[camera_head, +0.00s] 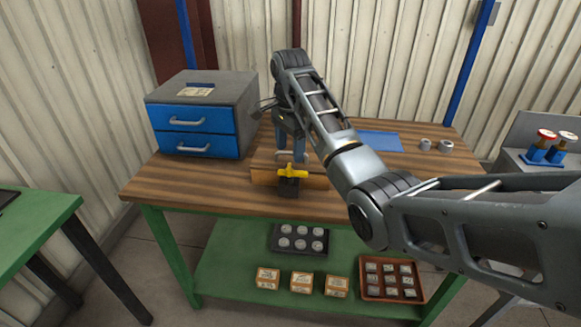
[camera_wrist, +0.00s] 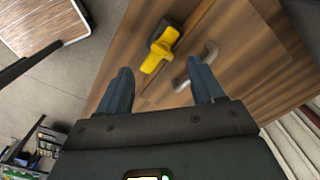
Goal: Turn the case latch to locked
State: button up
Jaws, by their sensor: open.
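The case (camera_head: 318,182) is a low wooden box at the front edge of the workbench. Its yellow latch (camera_head: 292,172) sits on a dark block at the case's front, with its bar lying roughly level across the picture. My gripper (camera_head: 291,152) points down just above and behind the latch, open and empty. In the wrist view, the yellow latch (camera_wrist: 160,50) shows ahead of the gap between my two blue-grey fingers (camera_wrist: 160,70), apart from them. A pale grey handle (camera_wrist: 198,66) on the case lies close to the right fingertip; I cannot tell whether they touch.
A blue-drawer cabinet (camera_head: 197,117) stands at the bench's left. A blue mat (camera_head: 380,141) and two grey rings (camera_head: 435,146) lie to the right. The lower shelf (camera_head: 232,268) holds trays and small boxes. The bench top left of the case is clear.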

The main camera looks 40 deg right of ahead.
aim_at(291, 171)
jog(key=shift+s+a+f, duration=0.1)
jog(key=shift+f, duration=3.25)
